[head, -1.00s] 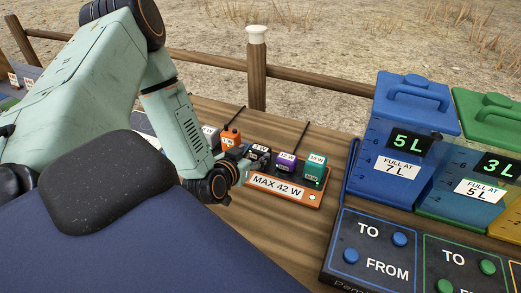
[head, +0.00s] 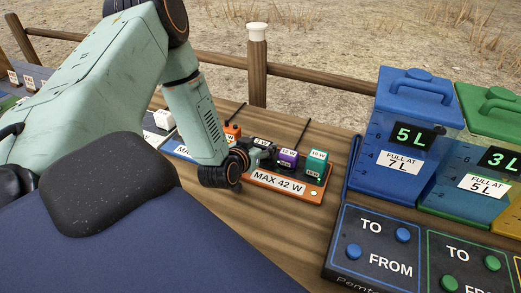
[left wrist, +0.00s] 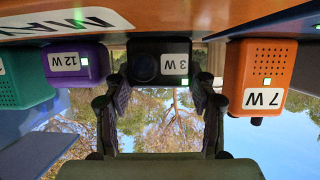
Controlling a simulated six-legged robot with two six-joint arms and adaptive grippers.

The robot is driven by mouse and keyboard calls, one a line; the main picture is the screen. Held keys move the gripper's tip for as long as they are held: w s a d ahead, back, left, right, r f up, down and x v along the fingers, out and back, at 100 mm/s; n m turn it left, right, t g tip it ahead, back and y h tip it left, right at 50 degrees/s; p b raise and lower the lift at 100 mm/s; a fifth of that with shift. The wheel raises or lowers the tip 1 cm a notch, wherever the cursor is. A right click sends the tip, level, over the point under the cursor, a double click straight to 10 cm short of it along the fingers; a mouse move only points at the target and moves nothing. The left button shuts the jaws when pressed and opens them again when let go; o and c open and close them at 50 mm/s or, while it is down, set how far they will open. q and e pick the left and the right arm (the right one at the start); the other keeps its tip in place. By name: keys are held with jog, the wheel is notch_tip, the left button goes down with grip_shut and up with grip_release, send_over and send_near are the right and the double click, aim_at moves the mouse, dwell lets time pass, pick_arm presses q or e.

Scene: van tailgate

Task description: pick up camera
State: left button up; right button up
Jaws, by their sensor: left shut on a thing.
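The camera, a small black block with a lens and a "3 W" label (left wrist: 160,62), is between the two fingers of my left gripper (left wrist: 160,90) in the left wrist view, which shows the scene upside down. The fingers are shut on its sides. In the head view my left gripper (head: 256,157) reaches the black camera (head: 262,142) in the row on the orange "MAX 42 W" board (head: 312,195). I cannot tell whether the camera still touches the board. My right gripper is not in view.
Beside the camera stand an orange "7 W" block (left wrist: 262,75), a purple "12 W" block (left wrist: 75,65) and a green block (head: 317,163), with little room between. Blue (head: 410,130) and green (head: 490,150) canisters stand right, behind a TO/FROM panel (head: 375,245). Bare wood lies in front.

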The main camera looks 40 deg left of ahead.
pick_arm(q)
jog(key=shift+s+d+f, duration=0.1)
jog(key=shift+s+f, duration=0.05)
jog(key=shift+c, duration=1.2)
